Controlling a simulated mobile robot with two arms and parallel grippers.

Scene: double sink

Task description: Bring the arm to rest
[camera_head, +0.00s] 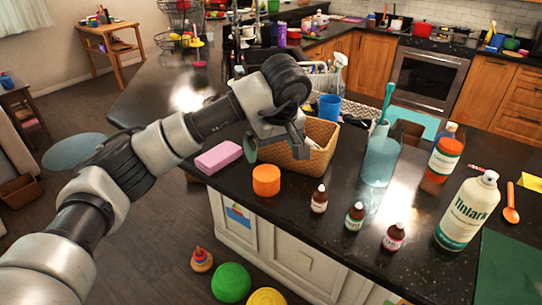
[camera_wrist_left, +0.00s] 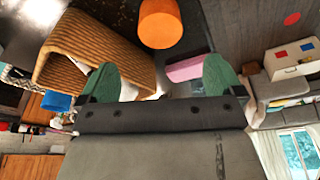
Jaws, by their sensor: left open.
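My left arm reaches in from the left of the head view, over the dark counter. My left gripper (camera_head: 274,147) is open, in front of and over the near left side of a wicker basket (camera_head: 292,163). In the left wrist view its two green fingertips (camera_wrist_left: 160,78) stand wide apart with nothing gripped. The basket (camera_wrist_left: 85,45) shows there beside one finger, apart or touching I cannot tell. My right gripper is not in view.
A pink block (camera_head: 218,157) and an orange cylinder (camera_head: 266,181) are close to the gripper. A clear blue jar (camera_head: 381,158), several small bottles, a white spray can (camera_head: 468,211) and an orange spoon (camera_head: 510,205) stand or lie to the right. The counter's front edge is near.

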